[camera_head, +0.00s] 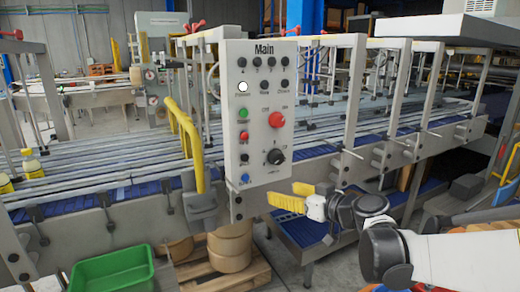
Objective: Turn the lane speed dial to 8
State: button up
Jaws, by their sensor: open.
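A black round dial (275,157) with scale marks around it sits at the lower right of the grey control panel (254,188) headed "Main". It appears to be the lane speed dial, but its small label and numbers are too small to read, and I cannot tell its setting. My gripper (286,196) has yellow fingers and reaches in from the right. It is open and empty, just below and right of the dial, apart from it. The dial is not covered by the gripper.
Above the dial is a red knob (277,119). A column of coloured buttons runs down the panel's left side, including a green one (243,112). A yellow handle (186,140) stands left of the panel. A green bin (112,272) and cardboard rolls (230,248) are below.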

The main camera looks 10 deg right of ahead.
aim_at(280, 160)
jog(key=w+d+r+t+p, duration=0.1)
jog(key=w+d+r+t, duration=0.2)
jog(key=w+d, duration=0.3)
jog(key=x, duration=1)
jog(key=shift+w+a+r+b, duration=0.1)
jog(key=shift+w+a+b, duration=0.05)
jog(key=shift+b, duration=0.2)
jog(key=c, duration=1.2)
